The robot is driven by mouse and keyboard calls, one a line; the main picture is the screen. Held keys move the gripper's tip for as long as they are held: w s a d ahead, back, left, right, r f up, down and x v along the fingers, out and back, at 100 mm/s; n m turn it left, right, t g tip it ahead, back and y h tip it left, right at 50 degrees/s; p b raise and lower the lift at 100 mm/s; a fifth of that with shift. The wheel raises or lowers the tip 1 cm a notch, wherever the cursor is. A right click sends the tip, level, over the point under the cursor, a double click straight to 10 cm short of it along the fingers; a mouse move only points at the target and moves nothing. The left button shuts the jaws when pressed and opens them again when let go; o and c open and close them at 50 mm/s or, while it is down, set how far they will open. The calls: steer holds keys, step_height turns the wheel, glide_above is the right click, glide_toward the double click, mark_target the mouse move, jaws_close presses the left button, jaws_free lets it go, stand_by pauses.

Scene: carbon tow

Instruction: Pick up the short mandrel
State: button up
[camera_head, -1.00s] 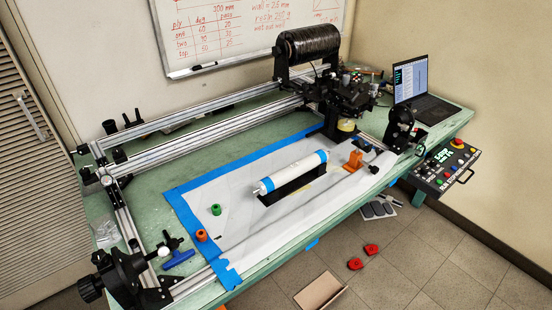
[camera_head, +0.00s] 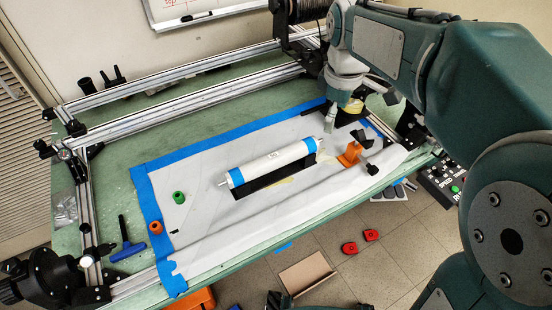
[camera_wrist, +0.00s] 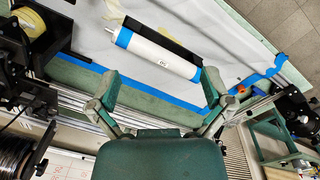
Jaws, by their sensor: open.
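The short mandrel (camera_head: 272,163) is a white cylinder with blue bands at both ends and metal shaft stubs. It lies at a slant along a black support (camera_head: 290,178) on the white sheet. It also shows in the wrist view (camera_wrist: 158,56), beyond my fingertips. My gripper (camera_wrist: 161,80) is open and empty, its two fingers spread wide, one toward each end of the mandrel in that view. They appear apart from it. In the head view my gripper is near the mandrel's right end, partly hidden under my arm.
Blue tape (camera_head: 152,205) edges the white sheet (camera_head: 212,222). An orange block (camera_head: 350,154) stands right of the mandrel. Green (camera_head: 179,197) and orange (camera_head: 156,228) spools stand left. An aluminium rail frame (camera_head: 190,80) runs behind. The sheet's front left is clear.

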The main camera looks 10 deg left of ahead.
steer(key=w+a+f+n+g, duration=0.2)
steer(key=w+a+f+n, duration=0.3)
steer(key=w+a, duration=0.15)
steer(key=n+g+h, duration=0.1)
steer(key=n+h, duration=0.1)
steer(key=n, duration=0.4)
glide_toward(274, 153)
steer(key=f, duration=0.1)
steer(key=x, duration=0.5)
steer(key=shift+d+f, duration=0.1)
steer(key=shift+d, duration=0.2)
steer(key=x, duration=0.6)
steer(key=shift+s+a, duration=0.15)
steer(key=shift+a, duration=0.2)
steer(key=c, duration=1.3)
